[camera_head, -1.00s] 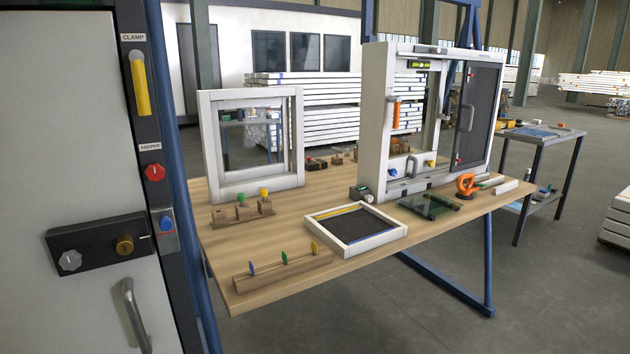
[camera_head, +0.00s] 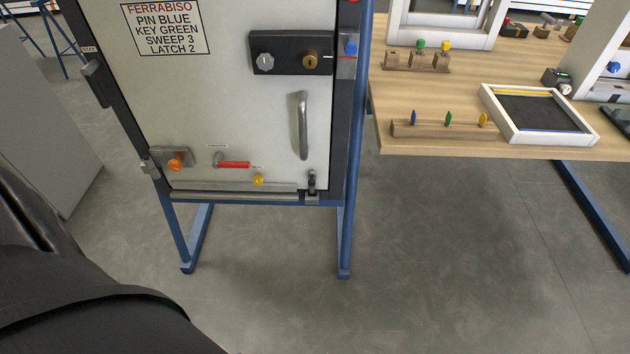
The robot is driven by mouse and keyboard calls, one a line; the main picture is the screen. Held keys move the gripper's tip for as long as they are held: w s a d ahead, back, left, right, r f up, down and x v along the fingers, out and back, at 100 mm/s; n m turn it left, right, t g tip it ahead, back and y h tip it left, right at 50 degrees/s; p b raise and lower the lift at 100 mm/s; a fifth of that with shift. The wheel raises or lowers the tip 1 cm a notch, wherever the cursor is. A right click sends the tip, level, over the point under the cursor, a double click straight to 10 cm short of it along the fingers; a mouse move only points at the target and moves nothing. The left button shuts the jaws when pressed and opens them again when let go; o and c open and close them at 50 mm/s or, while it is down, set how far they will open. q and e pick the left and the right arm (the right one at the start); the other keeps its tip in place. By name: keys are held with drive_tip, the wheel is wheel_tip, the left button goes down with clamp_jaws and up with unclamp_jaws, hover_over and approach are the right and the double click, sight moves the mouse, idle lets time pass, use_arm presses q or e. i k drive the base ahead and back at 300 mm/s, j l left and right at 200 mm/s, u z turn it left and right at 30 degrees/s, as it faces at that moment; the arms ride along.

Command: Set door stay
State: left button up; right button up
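The grey door panel (camera_head: 225,110) fills the upper left of the head view, in a dark frame on blue legs. Low on it is a red lever (camera_head: 234,164), lying about level, with labels too small to read. Left of it is an orange knob (camera_head: 176,161) on a grey plate. A yellow knob (camera_head: 258,179) sits above the bottom rail (camera_head: 235,195). A small metal catch (camera_head: 312,184) is at the lower right corner. Neither gripper shows; a dark part of my own body fills the lower left.
The door also carries a grey handle (camera_head: 302,125), a black lock plate (camera_head: 290,52) and a printed sign (camera_head: 166,27). A wooden table (camera_head: 430,85) with a key rack (camera_head: 438,130) and a tray (camera_head: 497,116) stands right. The floor (camera_head: 440,260) in front is clear.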

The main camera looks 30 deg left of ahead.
sight(88, 72)
drive_tip(key=u, duration=2.3)
